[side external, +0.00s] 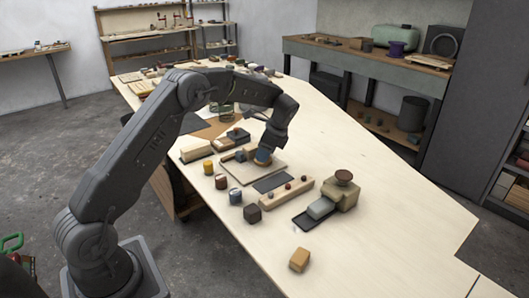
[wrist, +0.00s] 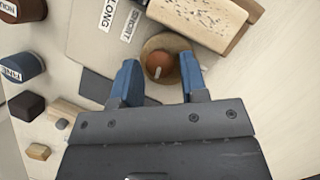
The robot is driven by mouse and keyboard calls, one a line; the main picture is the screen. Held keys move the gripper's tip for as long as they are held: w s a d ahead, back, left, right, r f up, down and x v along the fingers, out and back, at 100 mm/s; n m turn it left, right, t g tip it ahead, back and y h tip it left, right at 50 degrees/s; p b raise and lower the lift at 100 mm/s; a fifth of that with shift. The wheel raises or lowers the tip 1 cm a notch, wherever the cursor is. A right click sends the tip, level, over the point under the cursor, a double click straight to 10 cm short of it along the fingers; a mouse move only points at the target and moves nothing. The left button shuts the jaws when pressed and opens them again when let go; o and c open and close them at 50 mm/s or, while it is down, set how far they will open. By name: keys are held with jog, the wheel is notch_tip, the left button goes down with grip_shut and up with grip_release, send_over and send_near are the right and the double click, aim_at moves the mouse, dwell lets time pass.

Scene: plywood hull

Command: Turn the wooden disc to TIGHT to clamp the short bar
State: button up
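A round wooden disc (wrist: 155,44) with a reddish-brown knob (wrist: 159,66) and a pale pointer mark lies between and below my fingertips in the wrist view. My gripper (wrist: 159,63) has its two blue fingers apart, one on each side of the knob; I cannot tell whether they touch the disc's edge. In the side view my gripper (side external: 264,155) is low over a pale board (side external: 238,172). Labels LONG and SHORT (wrist: 130,25) lie left of the disc. No TIGHT mark is readable. A bar cannot be identified with certainty.
A pale wooden block with a speckled face (wrist: 205,18) is close above the disc in the wrist view. Small labelled pots (side external: 222,182) stand near the board. An olive fixture (side external: 343,196) with a brown round top stands right. The table's right side is clear.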

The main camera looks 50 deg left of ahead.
jog(key=c, duration=0.7)
jog(key=shift+o, duration=0.2)
jog(key=shift+n, duration=0.3)
jog(key=n+h, duration=0.1)
jog(key=n, duration=0.1)
jog(key=n+g, duration=0.1)
jog(key=n, duration=0.2)
jog(key=shift+w+a+n+g+h, duration=0.2)
jog(key=shift+n+g+h, duration=0.1)
jog(key=shift+h, duration=0.1)
jog(key=n+h, duration=0.1)
jog(key=n, duration=0.2)
jog(key=n+h, duration=0.1)
jog(key=n, duration=0.2)
jog(key=shift+a, duration=0.2)
jog(key=o, duration=0.7)
jog(key=shift+c, duration=0.2)
